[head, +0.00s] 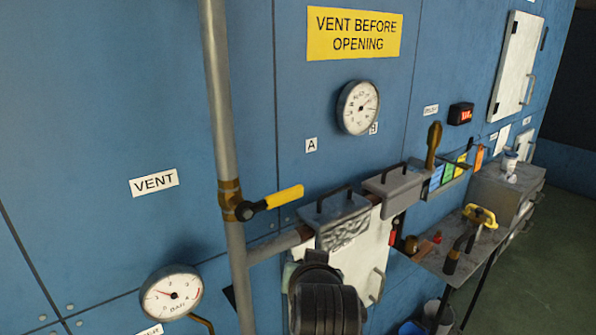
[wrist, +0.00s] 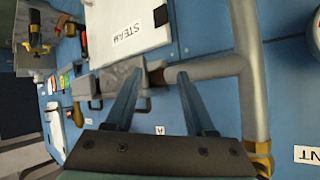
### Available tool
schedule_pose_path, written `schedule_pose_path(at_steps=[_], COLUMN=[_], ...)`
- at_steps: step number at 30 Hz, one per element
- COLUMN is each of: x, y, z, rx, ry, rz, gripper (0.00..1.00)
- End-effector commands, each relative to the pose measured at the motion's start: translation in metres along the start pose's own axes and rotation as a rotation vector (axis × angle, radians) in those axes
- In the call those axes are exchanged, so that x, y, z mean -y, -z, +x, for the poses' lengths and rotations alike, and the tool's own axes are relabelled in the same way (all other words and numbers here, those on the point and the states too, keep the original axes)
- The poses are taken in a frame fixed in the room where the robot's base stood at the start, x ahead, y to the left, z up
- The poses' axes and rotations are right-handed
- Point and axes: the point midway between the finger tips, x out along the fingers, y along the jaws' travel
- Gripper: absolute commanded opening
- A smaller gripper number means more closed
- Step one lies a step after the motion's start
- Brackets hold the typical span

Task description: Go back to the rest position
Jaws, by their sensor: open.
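My gripper (wrist: 159,73) is open in the wrist view, its two fingers spread apart with nothing held between them. Beyond the fingers are the horizontal pipe (wrist: 210,68) and a grey block with a handle (wrist: 118,72); I cannot tell the exact gap. In the head view my dark wrist part stands low in the middle, in front of the blue wall panel (head: 130,90) and partly over a white door (head: 365,255). The fingertips are hidden there.
A vertical pipe (head: 222,130) carries a yellow-handled valve (head: 275,199). A shelf (head: 445,258) with a yellow-handled tool (head: 480,215) stands right. Gauges (head: 358,107) (head: 171,292) are on the wall. Green floor (head: 550,260) is open.

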Motion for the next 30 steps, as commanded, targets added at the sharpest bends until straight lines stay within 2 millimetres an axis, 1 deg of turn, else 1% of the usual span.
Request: schedule_pose_path(at_steps=[1,2,3,5,6,8,9,11,12,14,15,17,18,21,24,25,27,30], x=[0.009,0.013,0.017,0.025,0.029,0.035,0.039,0.045,0.049,0.055,0.059,0.064,0.067,0.072,0.075,0.076,0.076,0.077], y=[0.015,0.025,0.036,0.051,0.060,0.072,0.080,0.109,0.127,0.151,0.165,0.183,0.192,0.208,0.215,0.216,0.217,0.218], z=[-0.021,-0.033,-0.050,-0.076,-0.094,-0.122,-0.141,-0.166,-0.184,-0.214,-0.235,-0.267,-0.288,-0.333,-0.363,-0.368,-0.377,-0.379], rx=[-0.086,-0.135,-0.197,-0.288,-0.348,-0.434,-0.491,-0.609,-0.688,-0.808,-0.886,-1.000,-1.071,-1.221,-1.317,-1.334,-1.361,-1.369], ry=[0.005,0.005,0.005,0.004,0.003,-0.001,-0.005,0.003,0.011,0.023,0.031,0.043,0.050,0.065,0.075,0.077,0.080,0.081], rz=[-0.040,-0.061,-0.089,-0.127,-0.150,-0.184,-0.204,-0.206,-0.206,-0.206,-0.206,-0.205,-0.205,-0.203,-0.202,-0.202,-0.201,-0.201], gripper=[0.55,0.55,0.55,0.55,0.55,0.55,0.55,0.55,0.55,0.55,0.55,0.55,0.55,0.55,0.55,0.55,0.55,0.55])
